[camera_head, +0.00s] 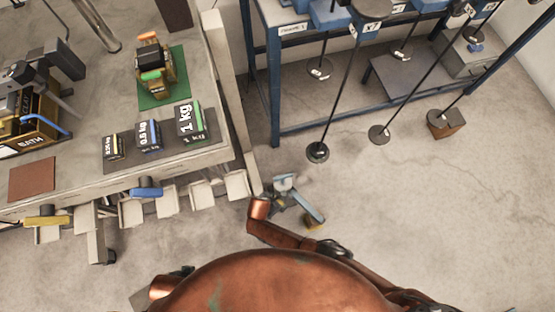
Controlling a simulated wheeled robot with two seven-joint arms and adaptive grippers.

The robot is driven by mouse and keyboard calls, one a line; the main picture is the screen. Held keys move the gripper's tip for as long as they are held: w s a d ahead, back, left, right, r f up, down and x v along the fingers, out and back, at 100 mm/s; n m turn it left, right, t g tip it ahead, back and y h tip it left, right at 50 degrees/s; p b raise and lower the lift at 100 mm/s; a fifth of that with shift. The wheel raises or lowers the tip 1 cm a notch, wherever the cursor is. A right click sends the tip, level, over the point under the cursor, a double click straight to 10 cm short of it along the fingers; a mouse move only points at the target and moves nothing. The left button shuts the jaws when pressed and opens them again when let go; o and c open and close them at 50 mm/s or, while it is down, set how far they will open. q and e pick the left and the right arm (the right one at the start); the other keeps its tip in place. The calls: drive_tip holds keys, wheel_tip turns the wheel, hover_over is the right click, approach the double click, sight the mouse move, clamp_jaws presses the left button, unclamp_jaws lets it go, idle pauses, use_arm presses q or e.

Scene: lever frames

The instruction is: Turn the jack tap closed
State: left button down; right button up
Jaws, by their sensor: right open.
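A small yellowish and black device (150,62) with green and orange parts stands on a green mat (173,97) on the bench. A blue handle (146,192) and a yellow handle (47,221) stick out at the bench's front edge. My right gripper (297,195) is open and appears empty, right of the bench corner and well away from the device. My left gripper is not visible.
Weight blocks (190,124) stand on a dark mat on the bench (225,155). A bath unit (25,132) is at the left. A blue rack (275,90) with long black levers stands at the upper right. Open floor (430,220) lies at the right.

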drive_tip(key=v, duration=1.2)
drive_tip(key=shift+c, duration=0.2)
